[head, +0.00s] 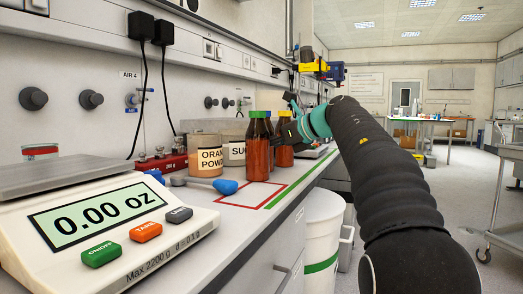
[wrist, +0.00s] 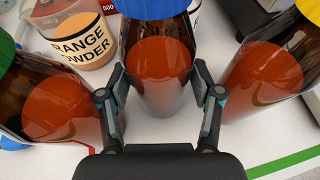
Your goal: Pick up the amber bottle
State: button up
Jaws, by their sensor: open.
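Three brown-amber glass bottles of orange-red liquid stand close together. The blue-capped bottle (wrist: 160,75) is in the middle of the wrist view, between the fingers of my open gripper (wrist: 160,78). The fingers lie on either side of its body; whether they touch it I cannot tell. In the head view the green-capped bottle (head: 258,155) is in front and mostly hides the blue-capped one.
A jar labelled orange powder (head: 208,158) and a second jar (head: 234,153) stand left of the bottles. A scale (head: 110,225) reading 0.00 oz is at front left. A blue-ended tool (head: 226,187) lies near a red-outlined area (head: 250,206). A white bin (head: 322,230) stands beside the counter.

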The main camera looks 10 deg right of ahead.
jog(key=shift+w+a, duration=0.15)
jog(key=shift+a, duration=0.3)
jog(key=shift+d, duration=0.25)
jog(key=c, duration=0.3)
jog(key=shift+d, duration=0.1)
jog(key=c, duration=0.7)
